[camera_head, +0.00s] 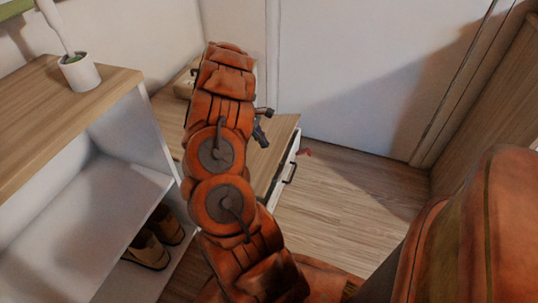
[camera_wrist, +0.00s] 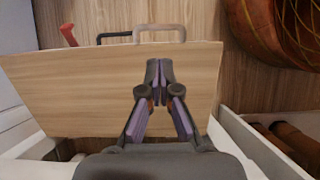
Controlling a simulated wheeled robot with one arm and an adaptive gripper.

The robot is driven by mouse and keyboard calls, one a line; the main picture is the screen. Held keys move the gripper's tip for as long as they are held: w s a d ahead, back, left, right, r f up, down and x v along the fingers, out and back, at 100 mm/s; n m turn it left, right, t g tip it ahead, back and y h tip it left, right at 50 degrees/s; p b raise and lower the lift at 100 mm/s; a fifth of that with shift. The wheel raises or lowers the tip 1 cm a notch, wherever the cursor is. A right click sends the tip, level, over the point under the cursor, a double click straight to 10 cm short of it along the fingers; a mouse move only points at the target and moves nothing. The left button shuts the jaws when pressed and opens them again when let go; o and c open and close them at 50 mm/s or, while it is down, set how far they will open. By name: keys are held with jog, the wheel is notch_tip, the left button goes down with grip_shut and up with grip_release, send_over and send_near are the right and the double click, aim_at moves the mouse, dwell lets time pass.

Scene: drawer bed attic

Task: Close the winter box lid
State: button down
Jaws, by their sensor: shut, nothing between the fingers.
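A light wooden panel (camera_wrist: 80,85), which looks like the box lid, fills the middle of the wrist view. It also shows in the head view as the wooden top (camera_head: 283,130) of a low white chest, partly hidden by my arm. White walls (camera_wrist: 255,145) show below and beside the panel in the wrist view. I cannot tell whether the lid lies flat or is tilted. My gripper (camera_wrist: 158,72) is shut and empty in front of the panel; contact is unclear. It shows small and dark in the head view (camera_head: 263,130).
A dark handle (camera_head: 290,173) is on the chest's front. A small red thing (camera_head: 305,152) is beside it. A shelf unit (camera_head: 125,85) with a potted plant (camera_head: 80,73) and shoes (camera_head: 148,252) stands left. Floor (camera_head: 345,195) is clear right of the chest, before a white door (camera_head: 350,70).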

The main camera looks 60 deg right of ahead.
jog(key=b+x, duration=0.4)
jog(key=x, duration=0.9)
jog(key=shift+f, duration=0.15)
